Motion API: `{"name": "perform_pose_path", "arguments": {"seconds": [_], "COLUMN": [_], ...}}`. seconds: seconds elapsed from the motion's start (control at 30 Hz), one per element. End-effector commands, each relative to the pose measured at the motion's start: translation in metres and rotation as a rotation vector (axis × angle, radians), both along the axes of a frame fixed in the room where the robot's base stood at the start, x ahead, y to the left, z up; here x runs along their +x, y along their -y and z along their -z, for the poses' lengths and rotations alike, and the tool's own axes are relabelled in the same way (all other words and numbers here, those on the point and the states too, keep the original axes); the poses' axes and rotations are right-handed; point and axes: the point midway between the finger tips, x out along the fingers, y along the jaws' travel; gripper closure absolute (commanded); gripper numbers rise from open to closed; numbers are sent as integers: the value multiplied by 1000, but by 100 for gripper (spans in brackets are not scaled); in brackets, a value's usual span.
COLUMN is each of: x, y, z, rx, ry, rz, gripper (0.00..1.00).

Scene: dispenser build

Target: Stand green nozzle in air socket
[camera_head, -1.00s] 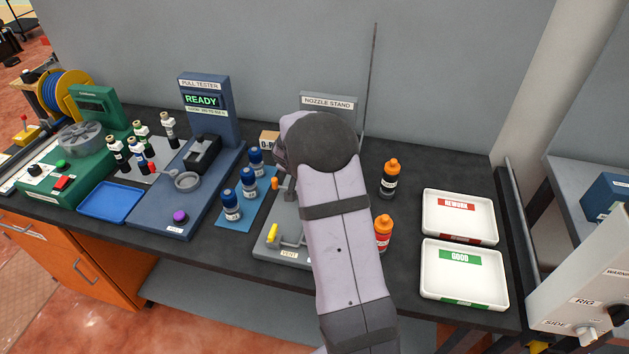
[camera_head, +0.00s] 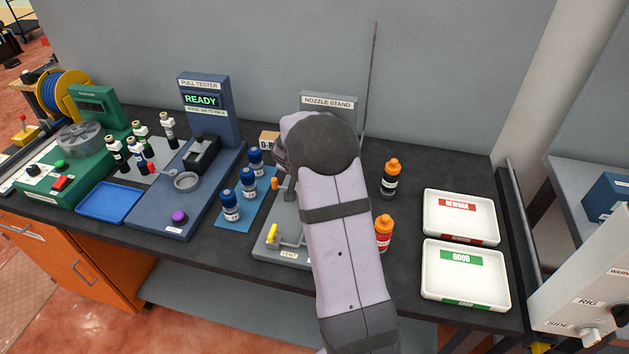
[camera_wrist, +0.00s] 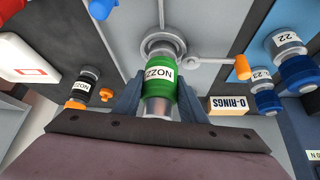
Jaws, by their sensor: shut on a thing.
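The green nozzle (camera_wrist: 160,85), with a white label and silver metal ends, is between the two fingers of my gripper (camera_wrist: 160,97) in the wrist view. My gripper is shut on it. The nozzle's far end lies over a round grey metal socket (camera_wrist: 152,46) on the grey stand. I cannot tell whether it is seated in the socket or just above it. In the head view my arm hides the gripper, the green nozzle and the socket; the nozzle stand sign (camera_head: 328,102) shows behind.
An orange-tipped lever (camera_wrist: 241,67) and the O-rings box (camera_wrist: 229,106) are close by. Several blue-capped bottles (camera_head: 248,182) stand left of my arm. Orange-capped bottles (camera_head: 390,179) and the rework (camera_head: 460,230) and good (camera_head: 465,293) trays are right. A yellow handle (camera_head: 273,233) is at the stand's front.

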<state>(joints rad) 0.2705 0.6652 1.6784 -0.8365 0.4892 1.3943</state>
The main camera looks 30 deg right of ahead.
Motion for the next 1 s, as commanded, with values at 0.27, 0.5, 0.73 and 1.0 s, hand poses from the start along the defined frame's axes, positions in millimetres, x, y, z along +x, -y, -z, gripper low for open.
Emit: {"name": "perform_pose_path", "arguments": {"seconds": [0.27, 0.5, 0.73, 1.0], "x": [2, 2, 2, 1], "y": [0, 0, 1, 0], "z": [2, 5, 8, 8], "rx": [-2, -2, -2, -1], "ry": [5, 5, 5, 4], "rz": [-1, -1, -1, 0], "gripper": [100, 100, 100, 55]}}
